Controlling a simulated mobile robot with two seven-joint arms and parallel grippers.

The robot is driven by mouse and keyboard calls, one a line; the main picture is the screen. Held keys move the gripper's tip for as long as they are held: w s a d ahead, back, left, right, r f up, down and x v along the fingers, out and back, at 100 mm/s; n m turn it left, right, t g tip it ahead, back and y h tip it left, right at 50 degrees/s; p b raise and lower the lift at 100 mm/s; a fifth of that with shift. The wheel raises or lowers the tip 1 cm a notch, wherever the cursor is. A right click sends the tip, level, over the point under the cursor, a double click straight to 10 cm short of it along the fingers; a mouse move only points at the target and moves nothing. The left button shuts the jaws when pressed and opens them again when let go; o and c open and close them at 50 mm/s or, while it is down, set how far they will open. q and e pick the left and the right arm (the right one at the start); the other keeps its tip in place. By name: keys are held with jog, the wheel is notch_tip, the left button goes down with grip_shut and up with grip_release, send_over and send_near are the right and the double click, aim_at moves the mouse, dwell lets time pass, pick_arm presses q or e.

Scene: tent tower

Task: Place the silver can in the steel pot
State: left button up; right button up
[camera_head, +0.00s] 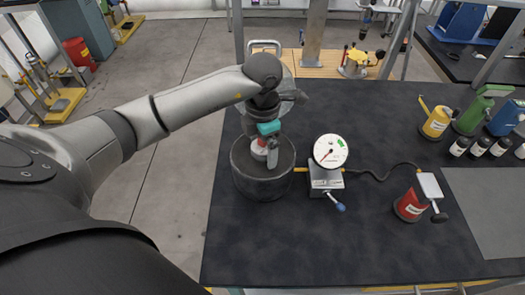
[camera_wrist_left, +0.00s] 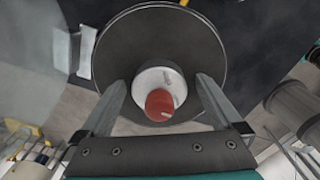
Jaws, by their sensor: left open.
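The steel pot (camera_head: 263,185) is a dark grey, open round vessel near the left side of the black table; it also shows in the wrist view (camera_wrist_left: 130,50). A pale silver can (camera_head: 259,147) with a red top shows within the pot's mouth; in the wrist view the can (camera_wrist_left: 148,83) lies toward the near side of the pot. My left gripper (camera_head: 268,155) reaches down over the pot. Its two fingers stand apart on either side of the can (camera_wrist_left: 160,95), with gaps visible. The can's base is hidden. My right gripper is not in view.
A pressure gauge (camera_head: 330,151) on a metal block stands close right of the pot. A black cable (camera_head: 375,178) runs right toward a red can (camera_head: 409,206). Yellow (camera_head: 436,124), green (camera_head: 472,119) and blue containers stand far right. The front middle of the table is clear.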

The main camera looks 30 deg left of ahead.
pick_arm(q)
notch_tip(320, 180, up, 12)
jog(key=shift+f, duration=0.25)
jog(key=shift+a, duration=0.1)
